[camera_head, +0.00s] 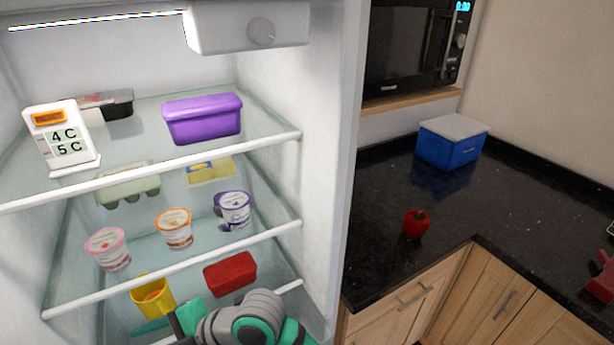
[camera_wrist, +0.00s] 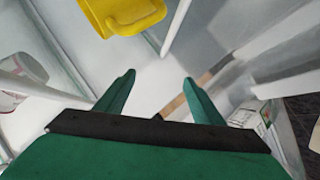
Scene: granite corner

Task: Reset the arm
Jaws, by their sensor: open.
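My gripper (camera_wrist: 158,77) shows its two green fingers spread apart with nothing between them in the wrist view. In the head view my arm reaches into the lower part of the open fridge, and its grey and green links hide part of the lower shelves. A yellow cup (camera_head: 153,297) stands in the fridge just left of my arm. It also shows at the top of the wrist view (camera_wrist: 125,14), beyond the fingertips and apart from them. A red container (camera_head: 230,272) sits right behind my arm.
Glass fridge shelves with white front edges (camera_head: 180,160) lie above my arm. They hold yogurt cups (camera_head: 174,228), a purple box (camera_head: 203,118) and a temperature display (camera_head: 62,138). The fridge's side wall (camera_head: 330,150) stands right. Beyond it, a dark counter (camera_head: 385,260) carries a red pepper (camera_head: 415,224) and blue box (camera_head: 450,148).

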